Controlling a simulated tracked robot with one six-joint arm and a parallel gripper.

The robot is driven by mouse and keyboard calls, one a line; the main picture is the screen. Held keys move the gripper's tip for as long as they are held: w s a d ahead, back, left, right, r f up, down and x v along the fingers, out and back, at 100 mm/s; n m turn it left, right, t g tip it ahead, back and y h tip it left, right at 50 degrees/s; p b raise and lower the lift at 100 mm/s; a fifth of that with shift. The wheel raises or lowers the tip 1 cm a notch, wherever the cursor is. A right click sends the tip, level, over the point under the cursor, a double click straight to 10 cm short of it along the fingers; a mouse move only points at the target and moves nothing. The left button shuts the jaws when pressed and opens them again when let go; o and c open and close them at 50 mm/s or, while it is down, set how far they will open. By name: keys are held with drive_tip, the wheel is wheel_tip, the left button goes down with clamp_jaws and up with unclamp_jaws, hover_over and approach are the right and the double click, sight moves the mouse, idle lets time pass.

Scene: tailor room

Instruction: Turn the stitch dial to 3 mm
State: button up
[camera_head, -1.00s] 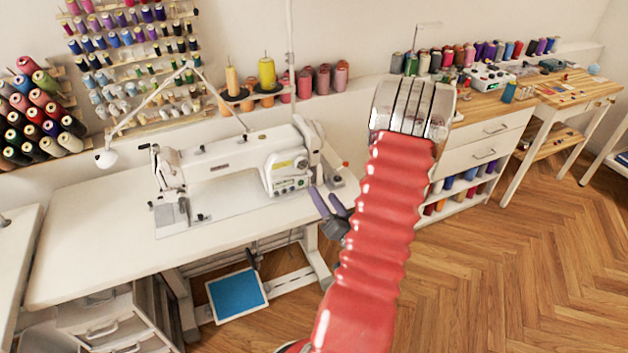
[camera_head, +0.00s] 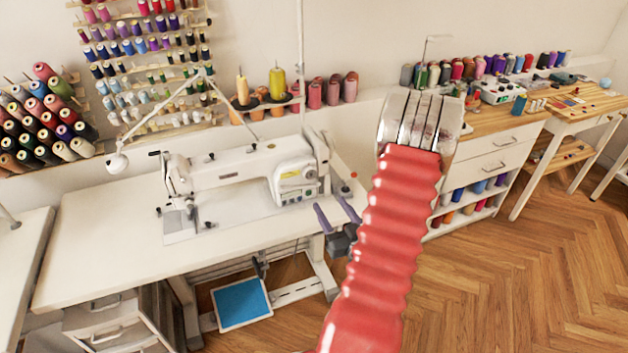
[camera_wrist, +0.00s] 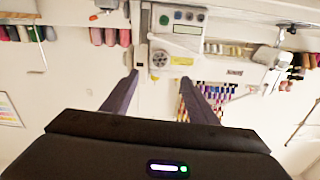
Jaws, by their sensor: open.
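The white sewing machine (camera_head: 240,168) stands on the white table. Its right end carries a yellow label and a small control panel (camera_head: 299,191). My gripper (camera_head: 329,203) is just right of that end in the head view, open and empty, its two purple-grey fingers apart. In the wrist view my gripper (camera_wrist: 159,77) points at the machine's end (camera_wrist: 172,38), which looks upside down. A round grey dial-like part (camera_wrist: 160,58) lies just beyond the gap between the fingertips, with no visible contact. Its markings and setting are too small to read.
The white sewing table (camera_head: 100,235) has clear room left of the machine. A lamp (camera_head: 118,162) and a thread stand pole (camera_head: 303,65) rise behind. Wooden-topped drawers (camera_head: 490,130) stand to the right. A blue pedal (camera_head: 242,301) is below.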

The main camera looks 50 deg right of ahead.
sight(311, 175)
drive_tip(key=x, duration=1.3)
drive_tip(key=shift+w+d, duration=0.15)
drive_tip(key=shift+w, duration=0.15)
drive_tip(key=c, duration=1.1)
